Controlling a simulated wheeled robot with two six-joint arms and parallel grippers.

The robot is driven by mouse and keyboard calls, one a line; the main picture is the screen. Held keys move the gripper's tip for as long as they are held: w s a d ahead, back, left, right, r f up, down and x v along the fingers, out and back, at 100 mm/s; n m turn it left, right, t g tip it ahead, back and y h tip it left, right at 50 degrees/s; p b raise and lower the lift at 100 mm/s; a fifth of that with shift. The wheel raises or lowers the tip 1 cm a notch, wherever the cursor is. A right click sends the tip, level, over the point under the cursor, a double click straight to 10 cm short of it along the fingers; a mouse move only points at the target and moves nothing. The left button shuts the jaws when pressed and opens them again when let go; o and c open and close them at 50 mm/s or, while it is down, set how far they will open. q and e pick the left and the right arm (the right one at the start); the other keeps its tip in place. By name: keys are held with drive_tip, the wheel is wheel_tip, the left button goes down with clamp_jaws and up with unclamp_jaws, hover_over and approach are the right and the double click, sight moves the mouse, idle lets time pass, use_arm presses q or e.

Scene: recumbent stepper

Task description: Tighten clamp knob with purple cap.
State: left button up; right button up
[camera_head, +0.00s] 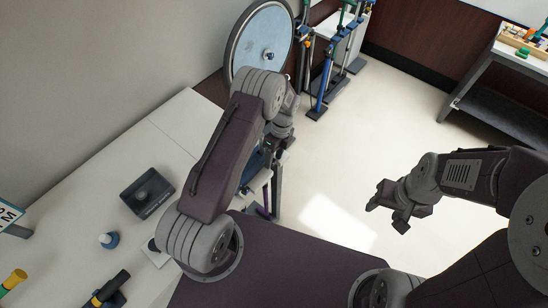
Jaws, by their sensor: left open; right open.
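A small purple part (264,211) shows below the right edge of the long table, partly behind my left arm; I cannot tell whether it is the knob's cap. The clamp itself is mostly hidden by my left arm. My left gripper (272,152) is at the table's right edge, above and apart from the purple part; its fingers are small and partly covered, and it is open. My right gripper (386,208) is open and empty over the bare floor, well to the right of the table.
The long white table (160,135) holds a dark tray (147,192), a blue-and-white knob (109,239) and a black-and-yellow tool (108,290). A large grey wheel (262,38) and blue and green posts (325,75) stand behind. A side table (510,55) is at far right. The middle floor is clear.

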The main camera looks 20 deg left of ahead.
use_arm(q)
drive_tip(key=b+v, duration=0.2)
drive_tip(key=v, duration=0.6)
drive_tip(key=shift+w+r, duration=0.15)
drive_tip(key=shift+r, duration=0.25)
drive_tip(key=shift+w, duration=0.2)
drive_tip(key=f+t, duration=0.1)
drive_tip(key=d+f+t+h+p, duration=0.1)
drive_tip(key=f, duration=0.1)
drive_tip(key=shift+m+t, duration=0.4)
drive_tip(key=shift+n+t, duration=0.3)
drive_tip(key=shift+n, duration=0.1)
drive_tip(key=s+r, duration=0.1)
drive_tip(key=s+a+r+p, duration=0.1)
drive_tip(key=s+a, duration=0.1)
drive_tip(key=s, duration=0.1)
drive_tip(key=shift+a+r, duration=0.2)
drive_tip(key=shift+r, duration=0.2)
drive_tip(key=shift+a, duration=0.1)
drive_tip(key=f, duration=0.3)
drive_tip(key=f+p, duration=0.1)
drive_tip(key=f, duration=0.2)
drive_tip(key=w+f, duration=0.1)
drive_tip(key=f, duration=0.2)
drive_tip(key=shift+f+p, duration=0.1)
drive_tip(key=shift+p, duration=0.3)
